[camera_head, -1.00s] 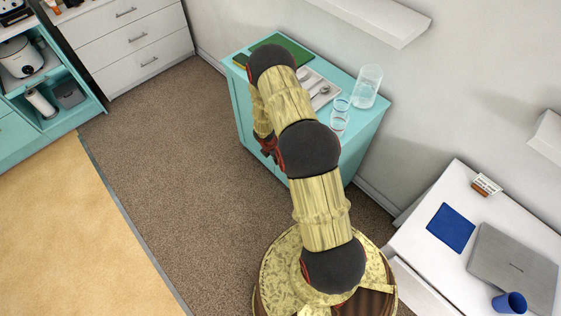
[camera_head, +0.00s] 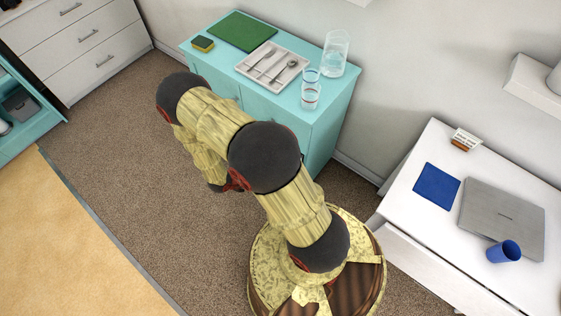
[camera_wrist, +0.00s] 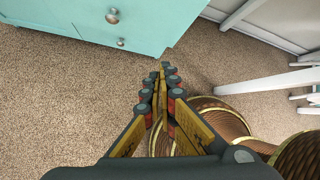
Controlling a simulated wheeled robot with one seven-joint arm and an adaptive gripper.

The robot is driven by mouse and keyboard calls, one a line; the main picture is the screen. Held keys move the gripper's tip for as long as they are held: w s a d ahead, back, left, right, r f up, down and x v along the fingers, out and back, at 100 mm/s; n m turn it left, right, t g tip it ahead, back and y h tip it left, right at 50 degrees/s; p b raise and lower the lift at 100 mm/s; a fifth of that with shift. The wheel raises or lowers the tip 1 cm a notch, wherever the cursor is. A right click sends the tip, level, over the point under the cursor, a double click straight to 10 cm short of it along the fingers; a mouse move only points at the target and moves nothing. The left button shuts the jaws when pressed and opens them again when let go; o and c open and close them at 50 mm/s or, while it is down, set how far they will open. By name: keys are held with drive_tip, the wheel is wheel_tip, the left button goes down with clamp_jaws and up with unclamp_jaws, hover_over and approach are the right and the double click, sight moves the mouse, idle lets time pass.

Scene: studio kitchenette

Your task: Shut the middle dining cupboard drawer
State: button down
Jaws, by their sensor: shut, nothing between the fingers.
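The teal dining cupboard (camera_head: 318,120) stands against the wall, right of and behind my arm in the head view. My arm hides much of its lower front, so I cannot tell there how far the middle drawer is out. In the wrist view the cupboard's teal front (camera_wrist: 80,20) fills the upper left, with two round metal knobs, one knob (camera_wrist: 112,16) above another (camera_wrist: 121,42). Which one belongs to the middle drawer is unclear. My gripper (camera_wrist: 164,68) is shut and empty, its fingertips over carpet, apart from the cupboard front.
On the cupboard top are a green board (camera_head: 242,31), a sponge (camera_head: 203,44), a cutlery tray (camera_head: 273,65), a glass jug (camera_head: 335,53) and two glasses. A white desk (camera_head: 400,205) with a laptop (camera_head: 503,217) stands right. Carpet (camera_head: 110,150) is clear on the left.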

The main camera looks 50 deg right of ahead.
drive_tip(key=d+f+m+t+h+b, duration=0.1)
drive_tip(key=d+f+m+h+b, duration=0.1)
drive_tip(key=d, duration=1.3)
drive_tip(key=shift+w+f+m+b, duration=0.35)
drive_tip(key=shift+f+m+b, duration=0.25)
drive_tip(key=shift+f+b, duration=0.4)
drive_tip(key=shift+d+f, duration=0.1)
